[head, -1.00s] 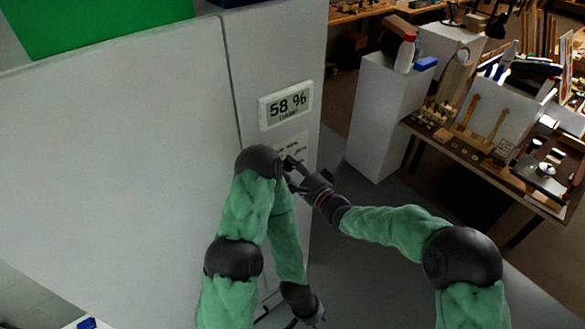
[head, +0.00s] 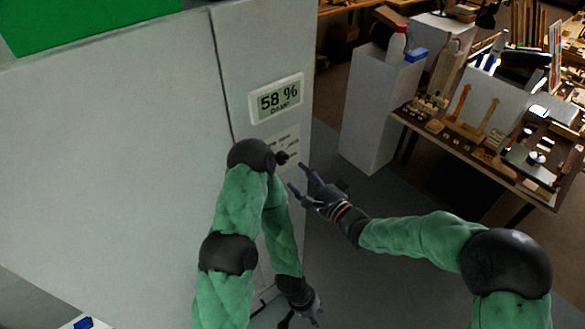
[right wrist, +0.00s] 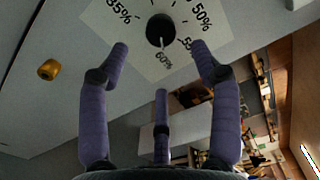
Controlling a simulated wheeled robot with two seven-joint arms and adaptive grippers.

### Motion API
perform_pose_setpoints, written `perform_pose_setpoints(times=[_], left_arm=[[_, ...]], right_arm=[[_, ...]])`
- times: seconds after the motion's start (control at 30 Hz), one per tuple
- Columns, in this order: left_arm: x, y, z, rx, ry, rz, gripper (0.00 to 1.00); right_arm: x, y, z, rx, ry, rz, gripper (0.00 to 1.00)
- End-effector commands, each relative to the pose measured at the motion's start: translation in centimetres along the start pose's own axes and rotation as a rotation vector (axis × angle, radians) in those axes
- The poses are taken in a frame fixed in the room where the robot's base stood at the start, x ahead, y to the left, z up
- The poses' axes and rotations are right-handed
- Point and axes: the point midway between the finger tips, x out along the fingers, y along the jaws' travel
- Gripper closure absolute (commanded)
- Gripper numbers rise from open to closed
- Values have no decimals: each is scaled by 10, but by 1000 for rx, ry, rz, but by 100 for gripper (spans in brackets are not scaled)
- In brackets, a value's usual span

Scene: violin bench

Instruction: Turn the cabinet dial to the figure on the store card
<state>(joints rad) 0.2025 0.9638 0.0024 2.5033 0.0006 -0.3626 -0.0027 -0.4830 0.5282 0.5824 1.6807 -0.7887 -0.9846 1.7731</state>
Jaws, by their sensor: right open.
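The cabinet (head: 110,130) fills the left of the head view. Its dial is a dark round knob (head: 282,157) on a pale plate (head: 287,137) below the display (head: 276,98), which reads "58 % DAMP". The right wrist view shows the knob (right wrist: 160,30) on the plate (right wrist: 105,24), with 35%, 50%, 55 and 60% printed around it. I cannot identify a store card.
A small brass-coloured knob (right wrist: 48,69) is on the cabinet face. A white pedestal (head: 372,105) with a bottle (head: 396,45) stands right of the cabinet. A cluttered workbench (head: 470,150) is further right.

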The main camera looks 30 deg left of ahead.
Motion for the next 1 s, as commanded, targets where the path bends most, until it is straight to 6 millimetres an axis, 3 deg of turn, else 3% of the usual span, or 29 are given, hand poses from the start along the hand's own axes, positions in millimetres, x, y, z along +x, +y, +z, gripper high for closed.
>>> perform_pose_setpoints(times=[0.1,0.3,0.87,1.0], left_arm=[[0,0,0,0,0,0,60],[0,0,0,0,0,0,60],[0,0,0,0,0,0,60],[7,-2,0,0,0,0,60]], right_arm=[[-19,1,0,3,2,2,36],[-34,0,0,1,1,1,36],[-36,1,0,1,1,2,36],[-43,23,-12,-16,36,35,36]])
